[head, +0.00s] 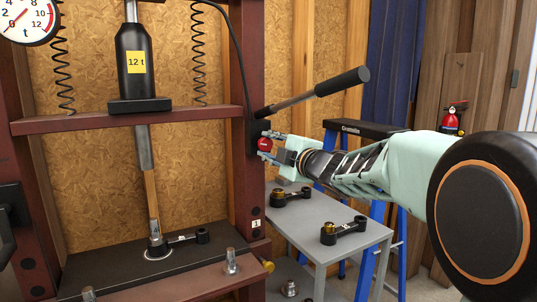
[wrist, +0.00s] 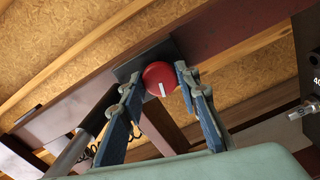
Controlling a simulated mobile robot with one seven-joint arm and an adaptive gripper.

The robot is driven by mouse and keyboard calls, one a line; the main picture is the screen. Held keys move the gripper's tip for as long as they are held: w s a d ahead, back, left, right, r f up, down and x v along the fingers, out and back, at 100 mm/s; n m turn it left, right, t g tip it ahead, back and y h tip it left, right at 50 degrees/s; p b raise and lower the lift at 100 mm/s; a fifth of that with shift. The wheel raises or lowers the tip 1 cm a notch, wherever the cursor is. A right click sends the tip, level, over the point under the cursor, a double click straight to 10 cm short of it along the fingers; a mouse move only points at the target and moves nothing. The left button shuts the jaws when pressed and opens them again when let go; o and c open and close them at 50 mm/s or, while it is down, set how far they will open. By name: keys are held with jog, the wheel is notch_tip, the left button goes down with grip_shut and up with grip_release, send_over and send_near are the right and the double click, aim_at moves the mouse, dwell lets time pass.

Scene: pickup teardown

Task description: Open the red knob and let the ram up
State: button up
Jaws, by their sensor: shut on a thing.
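The red knob (head: 264,145) sits on the side of the press's right post. In the wrist view the red knob (wrist: 160,78) shows a white mark on its face. My gripper (head: 267,145) reaches it from the right, and its two fingertips (wrist: 158,76) are shut on the knob, one on each side. The ram (head: 143,147) extends down from the black 12 t cylinder (head: 135,62).
A pump lever (head: 315,92) with a black grip sticks out above my gripper. A grey table (head: 335,214) holds black link parts (head: 343,230). A blue stepladder (head: 375,130) stands behind my arm. A pressure gauge (head: 27,20) is at top left.

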jog(key=shift+n+b, duration=0.3)
jog(key=shift+n, duration=0.2)
jog(key=o, duration=1.2)
jog(key=shift+c, duration=0.2)
jog(key=v, duration=0.7)
jog(key=shift+s+d, duration=0.2)
